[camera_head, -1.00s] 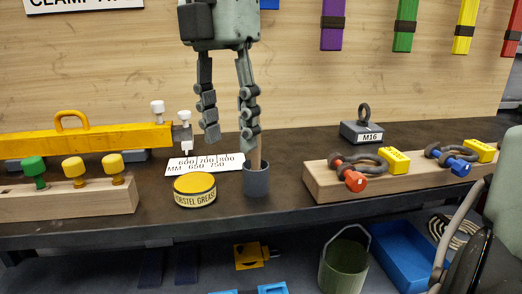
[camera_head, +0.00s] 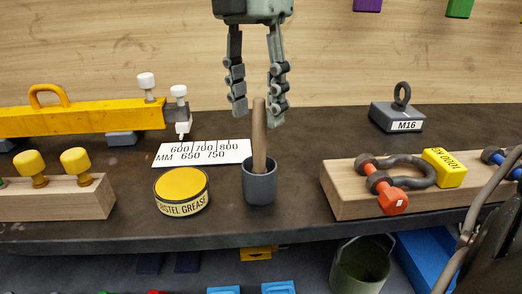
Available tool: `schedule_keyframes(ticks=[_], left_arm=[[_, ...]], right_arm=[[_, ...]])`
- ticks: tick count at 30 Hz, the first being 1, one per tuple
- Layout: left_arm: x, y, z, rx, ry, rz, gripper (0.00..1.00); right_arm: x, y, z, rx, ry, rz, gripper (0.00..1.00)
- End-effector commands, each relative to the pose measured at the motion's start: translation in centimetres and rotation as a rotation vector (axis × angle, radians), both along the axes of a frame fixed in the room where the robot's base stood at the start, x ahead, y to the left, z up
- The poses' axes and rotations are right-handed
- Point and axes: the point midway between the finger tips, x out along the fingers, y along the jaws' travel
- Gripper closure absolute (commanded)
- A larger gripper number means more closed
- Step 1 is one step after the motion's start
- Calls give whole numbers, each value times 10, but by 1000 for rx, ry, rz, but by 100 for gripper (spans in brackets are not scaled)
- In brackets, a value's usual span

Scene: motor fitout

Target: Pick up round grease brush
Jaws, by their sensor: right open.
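The round grease brush (camera_head: 259,135) stands nearly upright in a dark grey cup (camera_head: 260,186) near the table's front edge. Only its wooden handle shows; its lower end is hidden in the cup. My right gripper (camera_head: 257,114) hangs from the top of the picture with its fingers pointing down and apart. It is open and empty, with its fingertips on either side of the handle's top as seen here. I cannot tell if it is level with the handle in depth. My left gripper is not in view.
A yellow-lidded grease tin (camera_head: 181,188) stands left of the cup, with a size label plate (camera_head: 203,152) behind. A wooden block with shackles (camera_head: 345,193) is on the right. A yellow beam (camera_head: 80,119) lies at the left, and an M16 eyebolt block (camera_head: 397,115) at the back right.

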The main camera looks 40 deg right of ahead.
Motion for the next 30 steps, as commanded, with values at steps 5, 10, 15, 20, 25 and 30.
schedule_keyframes(ticks=[5, 10, 15, 20, 25, 30], left_arm=[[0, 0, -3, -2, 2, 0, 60], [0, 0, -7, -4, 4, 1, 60], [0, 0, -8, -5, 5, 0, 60], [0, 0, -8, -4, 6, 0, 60], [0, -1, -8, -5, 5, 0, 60], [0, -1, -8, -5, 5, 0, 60]], right_arm=[[-6, 2, -23, 2, 5, 4, 57], [-8, 2, -47, 2, 3, 0, 57], [-8, 2, -54, 1, -2, -1, 57], [-8, 2, -54, 1, -2, -2, 57], [-8, 2, -54, 0, -2, -2, 78], [-8, 2, -54, 0, -2, -1, 99]])
